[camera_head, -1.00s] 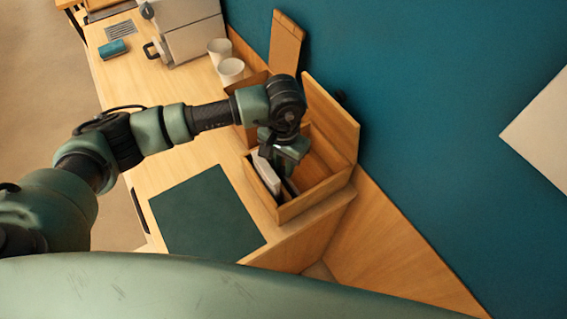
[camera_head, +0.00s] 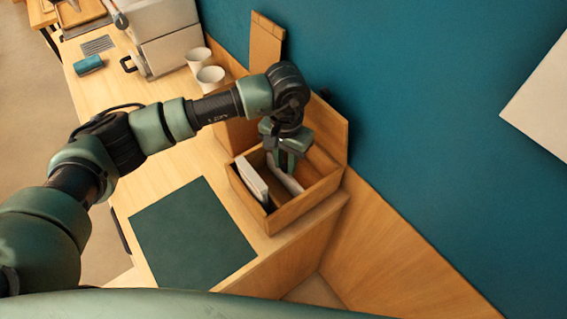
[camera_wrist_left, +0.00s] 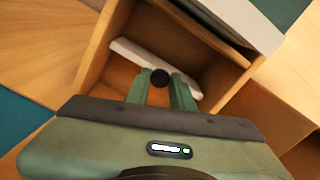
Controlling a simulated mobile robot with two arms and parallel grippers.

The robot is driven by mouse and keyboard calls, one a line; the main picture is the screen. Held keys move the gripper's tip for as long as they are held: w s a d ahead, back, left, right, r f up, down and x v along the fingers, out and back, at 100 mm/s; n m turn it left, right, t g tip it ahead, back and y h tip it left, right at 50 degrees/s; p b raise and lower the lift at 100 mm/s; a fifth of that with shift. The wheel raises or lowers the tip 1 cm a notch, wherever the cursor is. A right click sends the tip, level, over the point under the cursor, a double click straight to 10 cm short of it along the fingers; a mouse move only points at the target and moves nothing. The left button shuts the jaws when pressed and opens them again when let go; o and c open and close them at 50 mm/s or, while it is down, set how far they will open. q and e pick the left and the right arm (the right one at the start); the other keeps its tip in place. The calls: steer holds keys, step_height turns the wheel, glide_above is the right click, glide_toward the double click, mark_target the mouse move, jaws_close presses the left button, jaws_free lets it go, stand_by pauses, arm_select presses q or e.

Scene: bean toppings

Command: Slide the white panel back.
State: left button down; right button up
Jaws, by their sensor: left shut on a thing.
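A wooden box (camera_head: 283,217) stands open at the counter's right end. Inside it, a white panel (camera_head: 287,180) lies under my left gripper (camera_head: 284,160). In the left wrist view the white panel (camera_wrist_left: 128,50) runs slantwise across the box, with a round black knob (camera_wrist_left: 160,78) at it. My left gripper (camera_wrist_left: 162,92) reaches down into the box and is shut, with the knob between its fingertips; the exact contact is partly hidden. A second white piece (camera_head: 251,180) stands upright at the box's left side. My right gripper is not in view.
The box's raised wooden back (camera_head: 328,128) stands beside the blue wall (camera_head: 420,120). A dark green mat (camera_head: 190,235) lies left of the box. Two white cups (camera_head: 209,78), a metal appliance (camera_head: 165,45) and a teal block (camera_head: 88,65) stand farther back.

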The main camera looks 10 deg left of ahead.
arm_select(q)
steer(key=c, duration=1.2)
jaws_free()
step_height(320, 180, up, 7)
steer(key=b, duration=0.2)
steer(key=shift+r+b, duration=0.2)
steer(key=shift+b, duration=0.2)
steer(key=shift+r, duration=0.25)
